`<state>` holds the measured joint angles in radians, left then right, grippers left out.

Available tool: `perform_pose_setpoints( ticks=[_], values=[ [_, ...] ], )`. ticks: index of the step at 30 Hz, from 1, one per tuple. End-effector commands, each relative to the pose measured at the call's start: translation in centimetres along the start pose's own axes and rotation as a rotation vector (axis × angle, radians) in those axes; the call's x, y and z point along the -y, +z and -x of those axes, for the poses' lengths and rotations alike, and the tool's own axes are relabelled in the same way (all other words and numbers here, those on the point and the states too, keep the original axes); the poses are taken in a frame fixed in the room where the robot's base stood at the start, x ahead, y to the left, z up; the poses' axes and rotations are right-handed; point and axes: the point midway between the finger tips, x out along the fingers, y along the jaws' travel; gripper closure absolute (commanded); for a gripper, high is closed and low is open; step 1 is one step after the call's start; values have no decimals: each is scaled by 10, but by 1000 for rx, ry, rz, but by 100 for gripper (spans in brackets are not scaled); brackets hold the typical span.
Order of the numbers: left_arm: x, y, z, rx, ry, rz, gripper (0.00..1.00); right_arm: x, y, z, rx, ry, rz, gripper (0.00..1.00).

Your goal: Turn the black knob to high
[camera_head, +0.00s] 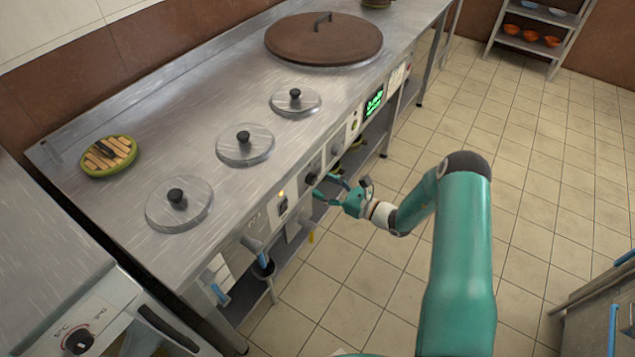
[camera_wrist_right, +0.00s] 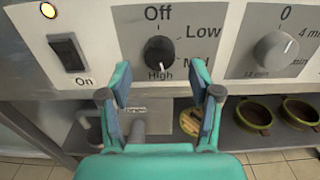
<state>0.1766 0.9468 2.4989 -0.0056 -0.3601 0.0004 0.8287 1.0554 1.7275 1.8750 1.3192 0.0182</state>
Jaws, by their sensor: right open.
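The black knob (camera_wrist_right: 159,50) is on the steel panel in the right wrist view, with Off above it, Low and a partly covered mark at its right, and High below. A small white mark shows at its lower edge, close to High. In the head view the knob (camera_head: 312,177) is on the counter's front. My right gripper (camera_wrist_right: 161,82) is open, with a fingertip low on each side of the knob and nothing between them. In the head view the right gripper (camera_head: 327,187) is just in front of the panel. Contact cannot be told. My left gripper is not in view.
A black rocker switch (camera_wrist_right: 68,53) marked On is left of the knob, and a grey timer knob (camera_wrist_right: 275,50) is right of it. A shelf below holds green-rimmed bowls (camera_wrist_right: 253,115). Lidded pots (camera_head: 245,146) are set in the counter. The tiled floor (camera_head: 510,150) at right is mostly clear.

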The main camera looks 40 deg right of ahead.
Motion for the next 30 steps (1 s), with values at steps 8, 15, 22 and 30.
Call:
perform_pose_setpoints(
  ticks=[8,15,22,30],
  values=[
    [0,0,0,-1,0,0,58,0,0,-28,0,1,-1,37],
    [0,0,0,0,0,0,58,0,0,-29,-1,0,-1,37],
    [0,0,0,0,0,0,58,0,0,-29,-1,-1,-1,64],
    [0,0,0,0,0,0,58,0,0,-28,-1,-1,-5,97]
  ],
)
